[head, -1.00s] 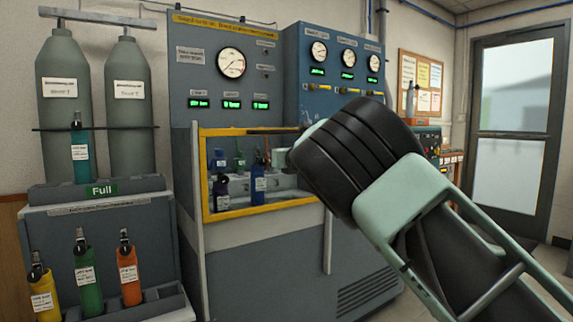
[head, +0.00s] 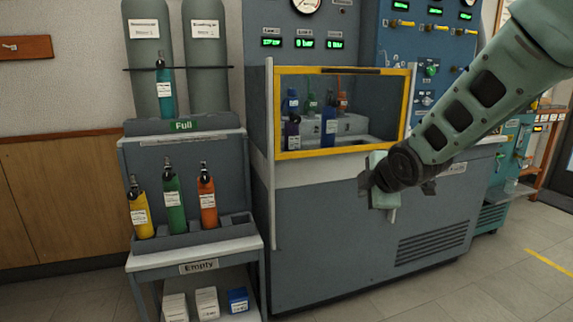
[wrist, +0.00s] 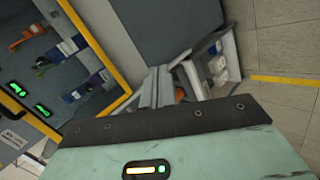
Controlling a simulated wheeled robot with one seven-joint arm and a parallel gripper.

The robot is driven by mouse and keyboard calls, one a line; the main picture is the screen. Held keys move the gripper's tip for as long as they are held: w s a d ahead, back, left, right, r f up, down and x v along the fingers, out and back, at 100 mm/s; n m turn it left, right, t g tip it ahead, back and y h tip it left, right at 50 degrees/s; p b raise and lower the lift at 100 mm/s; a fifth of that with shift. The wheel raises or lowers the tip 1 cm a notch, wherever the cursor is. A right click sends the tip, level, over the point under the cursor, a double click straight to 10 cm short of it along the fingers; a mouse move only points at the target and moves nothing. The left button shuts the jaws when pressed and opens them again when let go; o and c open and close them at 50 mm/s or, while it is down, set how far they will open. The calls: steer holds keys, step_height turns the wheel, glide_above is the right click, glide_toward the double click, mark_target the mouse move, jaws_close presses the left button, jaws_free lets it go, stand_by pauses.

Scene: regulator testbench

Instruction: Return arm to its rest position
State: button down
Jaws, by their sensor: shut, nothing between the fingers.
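My arm (head: 490,95) reaches in from the upper right of the head view and ends at my gripper (head: 385,195). The gripper hangs in front of the test bench, below the yellow-framed window and apart from the bottle rack. It holds nothing. In the wrist view the pale green gripper body (wrist: 200,155) fills the bottom, and the fingers (wrist: 156,88) show close together above its dark edge. The fingertips are small and hard to make out in the head view.
The grey test bench (head: 350,225) has a yellow-framed window (head: 340,155) with bottles behind it. At left, a rack (head: 190,145) holds yellow (head: 140,212), green (head: 174,205) and orange (head: 207,205) bottles, with a teal one (head: 165,90) above. Floor (head: 480,285) at front right is clear.

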steer(key=s+a+f+m+g, duration=0.2)
steer(key=s+m+g, duration=0.1)
steer(key=s, duration=0.9)
steer(key=s+a+f+m+g+h, duration=0.15)
steer(key=s+m+g, duration=0.25)
steer(key=s, duration=0.9)
steer(key=s+a+f+m+g+y, duration=0.1)
steer(key=s+f+m+g, duration=0.2)
steer(key=s, duration=0.9)
step_height(320, 180, up, 26)
steer(key=p, duration=2.6)
steer(key=shift+s+m, duration=0.3)
steer(key=shift+h, duration=0.25)
